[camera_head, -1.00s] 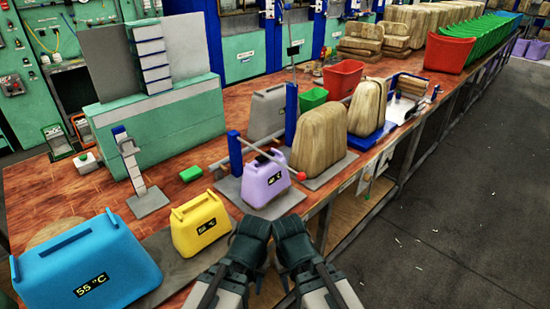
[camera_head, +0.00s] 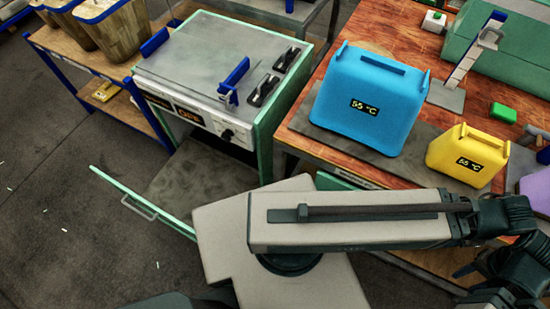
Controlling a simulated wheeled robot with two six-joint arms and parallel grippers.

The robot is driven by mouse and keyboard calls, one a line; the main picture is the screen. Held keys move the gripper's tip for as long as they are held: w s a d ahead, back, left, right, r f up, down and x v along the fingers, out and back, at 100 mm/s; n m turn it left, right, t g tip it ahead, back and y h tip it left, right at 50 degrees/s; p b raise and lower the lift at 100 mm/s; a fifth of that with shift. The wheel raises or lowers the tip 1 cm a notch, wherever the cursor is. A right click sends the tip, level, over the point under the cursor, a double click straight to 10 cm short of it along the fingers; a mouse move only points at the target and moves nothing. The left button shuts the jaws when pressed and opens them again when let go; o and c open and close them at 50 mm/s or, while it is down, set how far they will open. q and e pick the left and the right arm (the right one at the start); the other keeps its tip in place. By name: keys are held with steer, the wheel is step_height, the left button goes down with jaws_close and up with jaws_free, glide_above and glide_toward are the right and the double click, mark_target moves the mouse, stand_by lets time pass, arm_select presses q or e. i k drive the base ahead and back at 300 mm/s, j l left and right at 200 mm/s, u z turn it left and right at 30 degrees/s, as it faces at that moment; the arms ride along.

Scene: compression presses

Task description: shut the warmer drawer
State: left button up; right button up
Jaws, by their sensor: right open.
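The warmer (camera_head: 225,65) is a grey-topped box with a lit display and a knob on its front, at upper left. Its drawer stands pulled out low on the front side. The drawer's green-edged front (camera_head: 112,180) carries a grey bar handle (camera_head: 138,207). The drawer's right part is hidden behind my arm. My right gripper (camera_head: 502,284) is dark, open and at the lower right, far from the drawer.
A blue 55 °C container (camera_head: 370,105) and a yellow one (camera_head: 468,158) stand on the brown bench (camera_head: 300,122) right of the warmer. A wooden shelf (camera_head: 75,52) with bins stands left of it. Grey floor (camera_head: 60,240) is open in front of the drawer.

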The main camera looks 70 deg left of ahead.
mark_target(198, 174)
steer(key=u, duration=3.5)
steer(key=k+j+u, duration=0.4)
steer(key=k+l, duration=0.1)
steer(key=l, duration=0.25)
steer(key=k+l, duration=0.15)
steer(key=l, duration=0.25)
steer(key=k+l, duration=0.1)
steer(key=l, duration=0.25)
